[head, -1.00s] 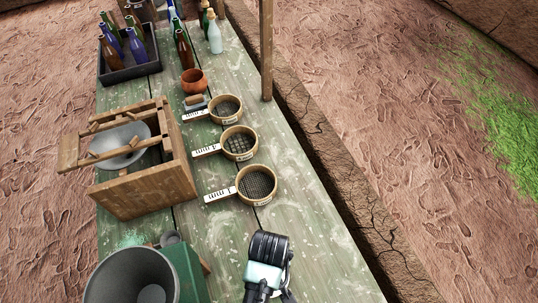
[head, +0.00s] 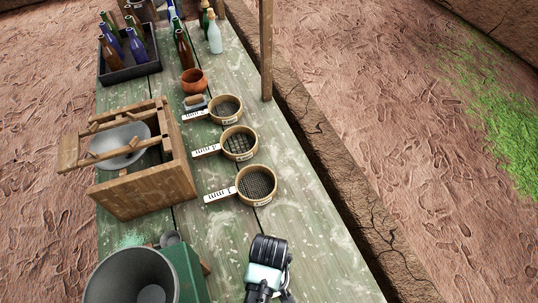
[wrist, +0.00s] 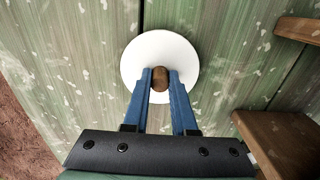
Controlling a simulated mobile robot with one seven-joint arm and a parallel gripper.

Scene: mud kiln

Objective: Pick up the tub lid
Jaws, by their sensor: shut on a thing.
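The tub lid (wrist: 183,52) is a white disc with a brown wooden knob (wrist: 160,78) at its middle. It shows in the wrist view, over the green tabletop. My gripper (wrist: 160,82) has its two blue fingers on either side of the knob and is shut on it. I cannot tell whether the lid rests on the table or hangs just above it. In the head view my arm (head: 266,265) shows at the bottom, and the lid and fingertips are hidden.
Three round sieves (head: 257,199) lie in a row on the green table (head: 300,235). A wooden frame box (head: 150,190) with a grey bowl stands left. A green machine with a grey hopper (head: 100,285) is at lower left. Bottles (head: 183,50) and a clay pot (head: 194,87) stand farther back.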

